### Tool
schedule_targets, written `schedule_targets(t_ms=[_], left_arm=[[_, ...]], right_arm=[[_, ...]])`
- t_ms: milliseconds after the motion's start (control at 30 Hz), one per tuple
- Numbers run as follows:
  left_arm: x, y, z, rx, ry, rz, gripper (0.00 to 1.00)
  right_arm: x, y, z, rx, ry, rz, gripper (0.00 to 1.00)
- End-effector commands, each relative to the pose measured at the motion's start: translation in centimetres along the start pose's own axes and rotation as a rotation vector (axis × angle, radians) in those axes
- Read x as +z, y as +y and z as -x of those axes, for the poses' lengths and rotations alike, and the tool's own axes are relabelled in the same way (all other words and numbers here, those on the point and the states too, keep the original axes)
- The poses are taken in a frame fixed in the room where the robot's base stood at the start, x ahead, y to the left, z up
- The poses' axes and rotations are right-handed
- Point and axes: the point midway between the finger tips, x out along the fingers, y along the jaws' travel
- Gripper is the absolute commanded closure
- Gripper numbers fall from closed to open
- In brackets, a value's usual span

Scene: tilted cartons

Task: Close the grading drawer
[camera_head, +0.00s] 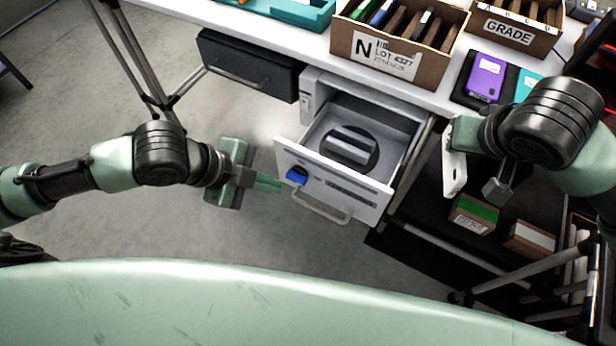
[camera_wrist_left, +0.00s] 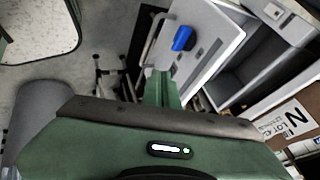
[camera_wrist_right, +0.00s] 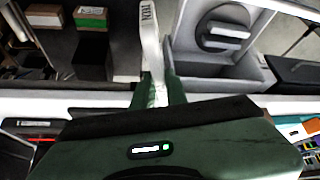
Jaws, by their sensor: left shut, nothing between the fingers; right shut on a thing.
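The drawer (camera_head: 345,190) under the table stands open, its white front towards me. Its front carries a blue latch (camera_head: 297,175) and a bar handle (camera_head: 320,212); a round dark part with a grey block (camera_head: 350,146) sits inside. My left gripper (camera_head: 268,184) is shut and empty, its fingertips just left of the drawer front. In the left wrist view its fingers (camera_wrist_left: 162,88) point at the front near the blue latch (camera_wrist_left: 183,38). My right gripper (camera_wrist_right: 160,88) is shut on a flat white strip (camera_wrist_right: 152,45) with dark lettering, right of the drawer. The strip also shows in the head view (camera_head: 453,175).
A black drawer (camera_head: 248,66) is left of the open one. On the white tabletop stand a carton marked N (camera_head: 390,62), a GRADE carton (camera_head: 508,30) and a purple case (camera_head: 486,78). Small boxes (camera_head: 474,214) lie on a dark lower shelf.

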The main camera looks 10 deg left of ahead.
Motion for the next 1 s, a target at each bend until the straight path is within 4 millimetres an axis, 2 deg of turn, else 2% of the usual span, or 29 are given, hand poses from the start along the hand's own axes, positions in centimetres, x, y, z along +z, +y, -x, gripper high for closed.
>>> schedule_targets(t_ms=[167, 567, 733, 1000], left_arm=[[-0.1, 0.1, -1.8, 0.004, 0.005, -0.002, 1.00], [0.0, 0.1, -10.1, 0.002, 0.002, -0.001, 1.00], [0.0, -2.4, -11.1, -0.001, 0.000, -0.003, 1.00], [0.0, -3.5, -11.7, 0.001, 0.000, -0.002, 1.00]], right_arm=[[0.1, 0.0, -0.2, 0.000, 0.001, 0.000, 1.00], [0.6, 0.0, -1.0, 0.000, 0.001, 0.000, 1.00], [0.4, 0.0, -0.8, -0.001, 0.001, 0.000, 1.00], [0.4, 0.0, -0.8, 0.000, 0.001, 0.000, 1.00]])
